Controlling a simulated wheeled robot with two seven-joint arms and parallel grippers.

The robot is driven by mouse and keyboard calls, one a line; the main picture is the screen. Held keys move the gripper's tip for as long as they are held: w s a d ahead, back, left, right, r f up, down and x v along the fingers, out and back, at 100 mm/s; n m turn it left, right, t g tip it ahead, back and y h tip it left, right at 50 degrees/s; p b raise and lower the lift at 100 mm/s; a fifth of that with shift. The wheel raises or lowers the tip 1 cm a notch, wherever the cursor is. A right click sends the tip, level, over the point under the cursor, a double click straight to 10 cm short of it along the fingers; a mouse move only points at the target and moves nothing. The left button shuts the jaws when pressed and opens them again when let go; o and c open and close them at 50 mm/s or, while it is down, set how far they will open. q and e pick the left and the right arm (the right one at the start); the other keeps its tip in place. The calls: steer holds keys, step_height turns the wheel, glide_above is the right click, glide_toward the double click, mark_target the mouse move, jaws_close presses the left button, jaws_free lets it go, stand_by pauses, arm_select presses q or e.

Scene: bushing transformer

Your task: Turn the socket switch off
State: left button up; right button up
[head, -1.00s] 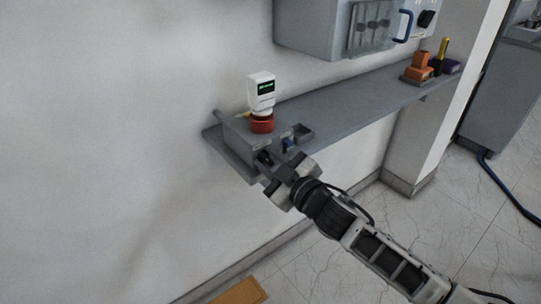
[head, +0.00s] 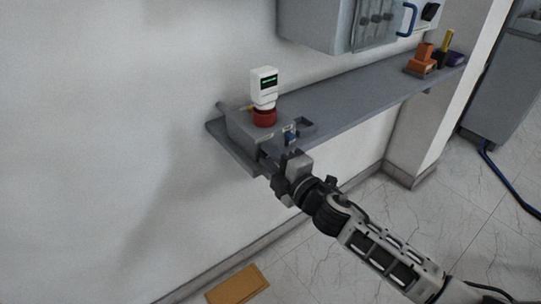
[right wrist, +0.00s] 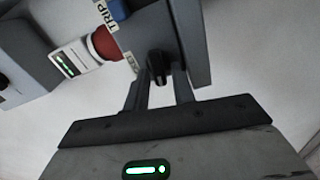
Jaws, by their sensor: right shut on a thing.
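A grey socket box (head: 243,130) sits at the left end of the wall shelf. A black switch knob (right wrist: 157,64) sticks out of its front in the right wrist view; in the head view my gripper mostly hides it. My right gripper (head: 279,163) is at the front of the box, with its two fingers (right wrist: 161,86) on either side of the knob, shut on it. My left gripper is not in view.
A red collar with a white display unit (head: 264,86) stands on the box. The grey shelf (head: 350,95) is mostly clear. A grey cabinet (head: 318,22) hangs above.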

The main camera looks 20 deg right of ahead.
steer(key=shift+n, duration=0.6)
steer(key=shift+f, duration=0.1)
steer(key=o, duration=0.7)
steer(key=b+v, duration=0.2)
steer(key=v, duration=1.4)
